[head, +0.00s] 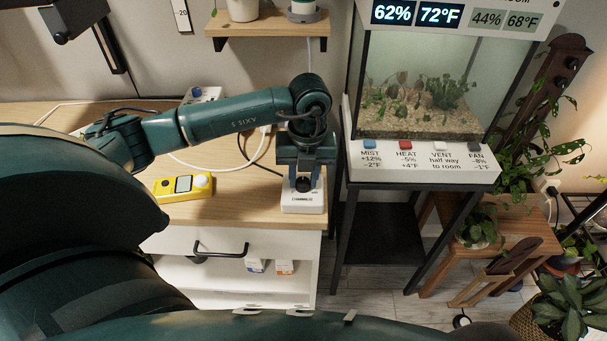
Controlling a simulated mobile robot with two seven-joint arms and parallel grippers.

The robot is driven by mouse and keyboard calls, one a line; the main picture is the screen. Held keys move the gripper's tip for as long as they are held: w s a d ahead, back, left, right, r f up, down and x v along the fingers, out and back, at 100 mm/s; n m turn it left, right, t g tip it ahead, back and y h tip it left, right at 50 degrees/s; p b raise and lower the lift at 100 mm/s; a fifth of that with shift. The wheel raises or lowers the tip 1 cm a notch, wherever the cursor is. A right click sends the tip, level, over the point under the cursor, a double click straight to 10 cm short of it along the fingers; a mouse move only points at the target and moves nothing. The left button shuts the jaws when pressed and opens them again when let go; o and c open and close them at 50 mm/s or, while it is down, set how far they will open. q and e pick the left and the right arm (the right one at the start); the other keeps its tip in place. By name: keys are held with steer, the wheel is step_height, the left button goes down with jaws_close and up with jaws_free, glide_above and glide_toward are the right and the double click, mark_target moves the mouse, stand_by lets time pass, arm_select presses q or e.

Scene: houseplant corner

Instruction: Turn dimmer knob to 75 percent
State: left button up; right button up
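The dimmer is a small white box (302,203) near the front right corner of the wooden cabinet top. Its round black knob (303,185) faces up. My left gripper (304,182) points down over the box, with one finger on each side of the knob. The fingers look spread, with slim gaps to the knob; contact is not clear. The box's printed label is too small to read, and the knob's setting cannot be made out. My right gripper is not in view.
A yellow meter (183,187) lies left of the dimmer, with cables behind. A glass terrarium (420,90) on a white button base (420,162) stands close on the right. A wooden shelf (268,28) hangs above. A plant bench (505,245) stands at the right.

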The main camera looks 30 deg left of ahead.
arm_select(q)
steer(key=c, duration=0.5)
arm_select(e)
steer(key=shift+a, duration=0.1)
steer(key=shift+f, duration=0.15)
arm_select(q)
steer(key=shift+f+m+b, duration=0.1)
steer(key=shift+m+b, duration=0.65)
steer(key=shift+m, duration=0.35)
steer(key=m+b, duration=0.1)
steer(key=m, duration=0.1)
steer(key=shift+m+b, duration=0.3)
steer(key=m+b, duration=0.2)
steer(key=m, duration=0.1)
steer(key=shift+m+t+b, duration=0.3)
steer(key=shift+m+b, duration=0.15)
steer(key=shift+m, duration=0.55)
steer(key=shift+d+m+b, duration=0.1)
steer(key=shift+m+b, duration=0.45)
steer(key=shift+m, duration=0.45)
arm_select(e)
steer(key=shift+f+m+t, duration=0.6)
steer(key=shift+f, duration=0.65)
